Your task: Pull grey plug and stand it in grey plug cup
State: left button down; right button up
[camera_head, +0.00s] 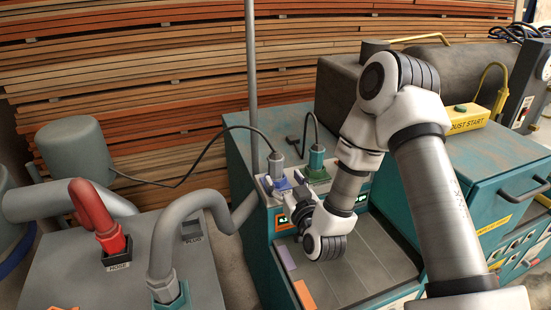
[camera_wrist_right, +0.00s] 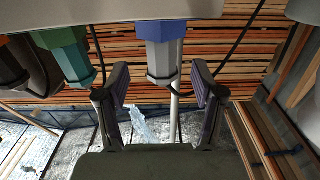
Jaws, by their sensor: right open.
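The grey plug (camera_head: 275,162) stands upright in a blue socket (camera_head: 274,186) on the teal machine's panel, with a dark cable curving off to the left. In the right wrist view, the grey plug (camera_wrist_right: 162,62) and blue socket appear inverted. My right gripper (camera_head: 296,200) is just in front of the socket row, its jaw partly hard to make out. In the wrist view my right gripper (camera_wrist_right: 157,82) is open, with its fingers on either side of the plug's line and no clear contact. The grey plug cup (camera_head: 191,230), labelled PLUG, is empty on the grey bench at left. My left gripper is out of view.
A teal plug (camera_head: 316,158) in a green socket stands close right of the grey plug. A vertical pole (camera_head: 252,90) rises just left. A grey hose (camera_head: 200,205) and a red hose (camera_head: 95,212) stand around the cup on the bench.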

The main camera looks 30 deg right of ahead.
aim_at(278, 168)
jog(key=shift+w+r, duration=0.4)
jog(key=shift+w+d+r+p, duration=0.1)
jog(key=shift+w+r+p, duration=0.2)
jog(key=shift+w+p, duration=0.15)
jog(key=shift+w+r+p, duration=0.25)
jog(key=shift+w+p, duration=0.1)
jog(key=shift+w, duration=0.2)
jog(key=w, duration=0.2)
jog(key=w+d, duration=0.1)
jog(key=shift+f, duration=0.4)
jog(key=shift+w+d, duration=0.1)
jog(key=shift+w, duration=0.1)
jog(key=shift+s, duration=0.2)
jog(key=shift+c, duration=0.4)
grip_shut()
